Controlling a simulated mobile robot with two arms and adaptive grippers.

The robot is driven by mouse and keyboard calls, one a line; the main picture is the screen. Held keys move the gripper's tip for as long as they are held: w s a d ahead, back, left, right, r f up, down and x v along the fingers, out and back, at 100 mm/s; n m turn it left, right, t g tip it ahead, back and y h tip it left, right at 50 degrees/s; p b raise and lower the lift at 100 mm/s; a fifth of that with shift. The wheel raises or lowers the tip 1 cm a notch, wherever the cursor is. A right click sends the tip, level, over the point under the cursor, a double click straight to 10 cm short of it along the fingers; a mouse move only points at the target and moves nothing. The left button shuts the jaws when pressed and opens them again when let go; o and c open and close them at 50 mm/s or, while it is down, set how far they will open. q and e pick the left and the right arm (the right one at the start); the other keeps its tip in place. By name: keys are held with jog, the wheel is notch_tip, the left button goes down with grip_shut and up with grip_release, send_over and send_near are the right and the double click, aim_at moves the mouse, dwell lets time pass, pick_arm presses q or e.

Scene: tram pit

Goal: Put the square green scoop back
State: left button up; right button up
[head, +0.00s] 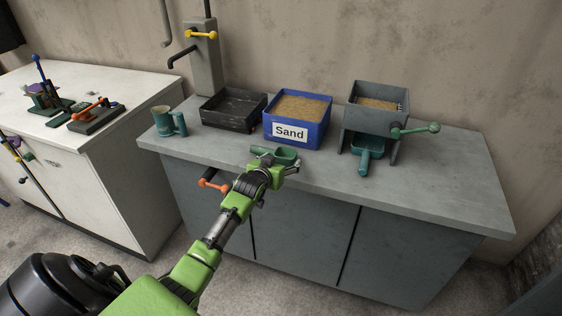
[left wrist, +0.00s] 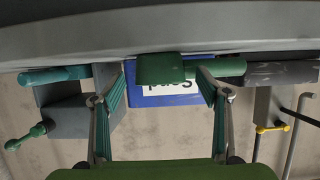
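A green scoop (head: 285,155) lies near the counter's front edge, before the blue bin labelled Sand (head: 296,118). Its handle points left in the head view. My left gripper (head: 276,170) is right at the scoop, at the front edge, and partly covers it. In the left wrist view, which is upside down, the open fingers (left wrist: 160,85) stand apart on either side of the square-looking scoop head (left wrist: 160,68), with no clear grip on it. A second, teal scoop (head: 368,147) sits under the grey hopper (head: 378,97). My right gripper is out of view.
A black tray (head: 233,110) stands left of the bin, and a teal jug (head: 161,119) is farther left. A yellow-handled tap (head: 200,35) rises behind. An orange handle (head: 213,184) shows below the counter edge. The grey counter's right end (head: 450,185) is clear.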

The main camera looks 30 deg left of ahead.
pick_arm(q)
jog(key=shift+f+b, duration=0.35)
jog(key=shift+b, duration=0.3)
jog(key=b+v, duration=0.1)
jog(key=v, duration=1.3)
jog(key=shift+r, duration=0.4)
jog(key=s+d+f+m+g+h, duration=0.15)
jog(key=s+f, duration=0.25)
jog(key=f, duration=0.8)
jog(key=s+d+f+g, duration=0.2)
jog(key=s+f, duration=0.1)
jog(key=f, duration=0.9)
jog(key=s+d+f+g, duration=0.2)
jog(key=s+f, duration=0.2)
jog(key=f, duration=0.8)
jog(key=s+d+f+m+g, duration=0.1)
jog(key=s+d+f+g, duration=0.15)
jog(key=s+f, duration=0.6)
jog(key=s+d+f+m+g, duration=0.1)
jog(key=s+d+f, duration=0.3)
jog(key=s+f, duration=0.45)
jog(key=s+d+f+m+g, duration=0.1)
jog(key=s+d+f, duration=0.1)
jog(key=s, duration=0.8)
jog(key=s+d+f+g+h, duration=0.1)
jog(key=s+d+f+g, duration=0.1)
jog(key=s, duration=0.8)
jog(key=shift+s+d+f+m, duration=0.25)
jog(key=shift+f+m, duration=0.1)
jog(key=shift+f, duration=0.3)
